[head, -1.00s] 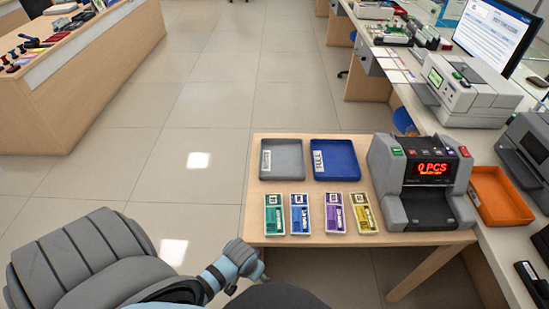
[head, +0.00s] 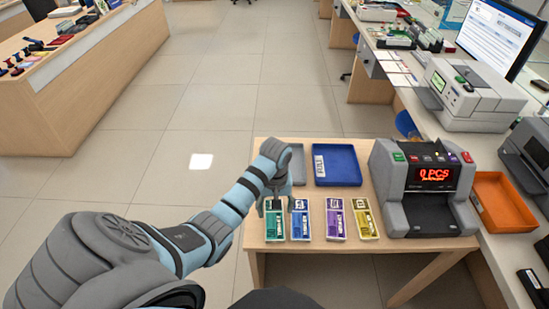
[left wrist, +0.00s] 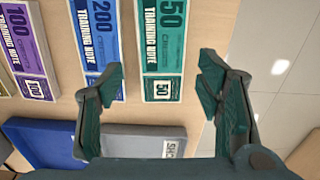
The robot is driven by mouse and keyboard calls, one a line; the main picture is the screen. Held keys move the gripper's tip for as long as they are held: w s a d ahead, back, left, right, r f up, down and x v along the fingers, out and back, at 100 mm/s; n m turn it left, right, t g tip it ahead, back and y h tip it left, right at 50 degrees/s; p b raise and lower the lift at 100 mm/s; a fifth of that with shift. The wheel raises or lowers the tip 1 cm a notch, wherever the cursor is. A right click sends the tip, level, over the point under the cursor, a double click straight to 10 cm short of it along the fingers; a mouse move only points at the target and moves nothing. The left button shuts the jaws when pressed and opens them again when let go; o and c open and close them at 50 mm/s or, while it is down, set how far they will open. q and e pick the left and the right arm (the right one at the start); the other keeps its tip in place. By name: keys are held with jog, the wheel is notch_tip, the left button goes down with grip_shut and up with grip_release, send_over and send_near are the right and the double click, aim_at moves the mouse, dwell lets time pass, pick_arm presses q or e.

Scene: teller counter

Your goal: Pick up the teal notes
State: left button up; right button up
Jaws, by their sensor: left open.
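In the left wrist view the teal notes (left wrist: 164,42) read 50 and lie flat between the spread fingers. My left gripper (head: 277,207) is open and empty, above the far end of the teal notes. Its fingers also show in the left wrist view (left wrist: 161,88), on either side of the bundle. The gripper partly hides the bundle's far end. My right gripper is not in view.
Blue notes (head: 300,220) lie close to the right of the teal ones, then purple (head: 335,219) and yellow notes (head: 364,219). Behind are a grey tray (head: 298,165), partly hidden by my arm, and a blue tray (head: 336,165). A counting machine (head: 425,185) stands right.

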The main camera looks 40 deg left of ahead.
aim_at(274, 218)
pick_arm(q)
jog(key=f+b, duration=0.1)
jog(key=f, duration=0.2)
jog(key=f+b, duration=0.1)
jog(key=f, duration=0.2)
jog(key=shift+w+a+f, duration=0.1)
jog(key=shift+a+f, duration=0.1)
jog(key=shift+f, duration=0.05)
jog(key=shift+r, duration=0.1)
jog(key=c, duration=1)
jog(key=shift+o, duration=0.2)
